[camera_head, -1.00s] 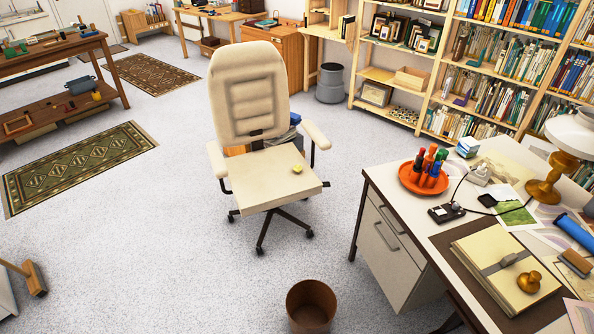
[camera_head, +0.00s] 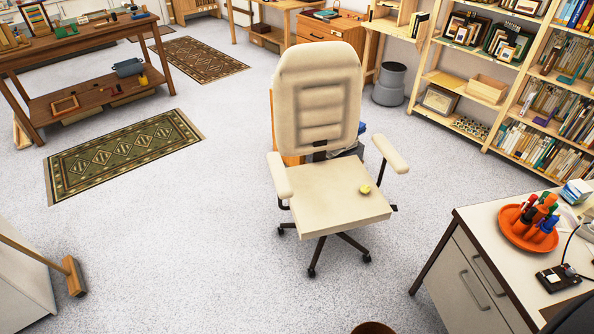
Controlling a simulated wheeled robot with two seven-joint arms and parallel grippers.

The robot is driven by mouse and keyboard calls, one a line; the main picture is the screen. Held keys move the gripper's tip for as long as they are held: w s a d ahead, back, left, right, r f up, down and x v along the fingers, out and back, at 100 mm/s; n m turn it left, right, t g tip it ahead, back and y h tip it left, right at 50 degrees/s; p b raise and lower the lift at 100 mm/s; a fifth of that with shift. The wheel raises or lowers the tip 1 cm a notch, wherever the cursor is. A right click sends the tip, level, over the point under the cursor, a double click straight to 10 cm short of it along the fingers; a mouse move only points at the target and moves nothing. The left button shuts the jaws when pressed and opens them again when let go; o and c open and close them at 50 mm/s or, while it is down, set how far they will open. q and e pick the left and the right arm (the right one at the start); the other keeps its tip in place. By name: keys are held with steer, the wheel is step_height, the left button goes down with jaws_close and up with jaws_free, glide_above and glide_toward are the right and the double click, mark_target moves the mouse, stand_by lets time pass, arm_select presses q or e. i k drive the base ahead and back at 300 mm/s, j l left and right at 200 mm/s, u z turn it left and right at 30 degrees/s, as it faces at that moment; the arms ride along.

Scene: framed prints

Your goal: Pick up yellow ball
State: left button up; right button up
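A small yellow ball (camera_head: 365,189) rests on the seat of a cream office chair (camera_head: 325,205), towards the right side of the seat. The chair faces me, with its tall back behind the seat and an armrest on each side. Neither of my grippers shows in the head view.
A desk (camera_head: 470,255) with an orange tray of pens (camera_head: 520,232) stands at the right. A brown bin (camera_head: 373,327) is at the bottom edge. A broom (camera_head: 72,275) is at the lower left. A green rug (camera_head: 125,152) lies left of the chair. Floor before the chair is clear.

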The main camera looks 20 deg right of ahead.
mark_target(365, 188)
steer(key=i+j+u, duration=0.1)
steer(key=i, duration=0.6)
steer(key=i+j+u, duration=0.1)
steer(key=i+j, duration=0.15)
steer(key=i, duration=0.5)
steer(key=i+z, duration=0.2)
steer(key=z, duration=0.2)
steer(key=i+j+z, duration=0.15)
steer(key=z, duration=0.3)
steer(key=i+j+z, duration=0.2)
steer(key=z, duration=0.2)
steer(key=i+j+z, duration=0.15)
steer(key=z, duration=0.25)
